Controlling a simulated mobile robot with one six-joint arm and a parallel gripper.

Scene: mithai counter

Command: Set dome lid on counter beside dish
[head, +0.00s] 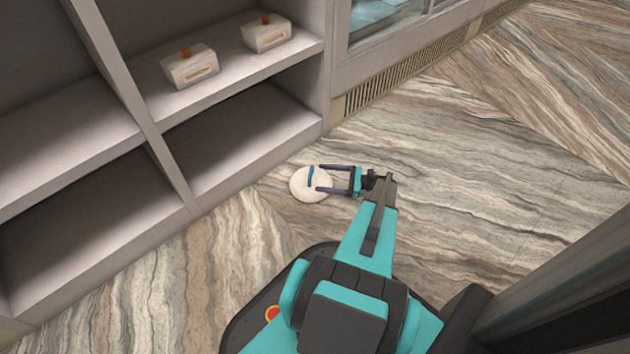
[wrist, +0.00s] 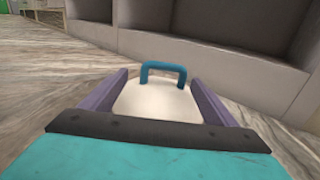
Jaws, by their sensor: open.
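The dome lid (head: 301,190) is a round, off-white lid with a blue bar handle (head: 310,176). In the head view it appears over the striped stone surface in front of the shelves; I cannot tell whether it rests there. My gripper (head: 319,179) is open, its two purple fingers reaching over the lid from the right, one on either side of the handle's line. In the wrist view the lid (wrist: 155,103) lies between the spread fingers, with the handle (wrist: 163,68) standing near the fingertips. No clear contact shows. I see no dish or counter top that I can identify.
Grey shelving (head: 240,145) stands close behind the lid. Two small pale boxes with orange knobs, one on the left (head: 190,67) and one on the right (head: 266,33), sit on a shelf. A vent grille (head: 400,75) runs along the base. Striped floor (head: 480,160) is clear at right.

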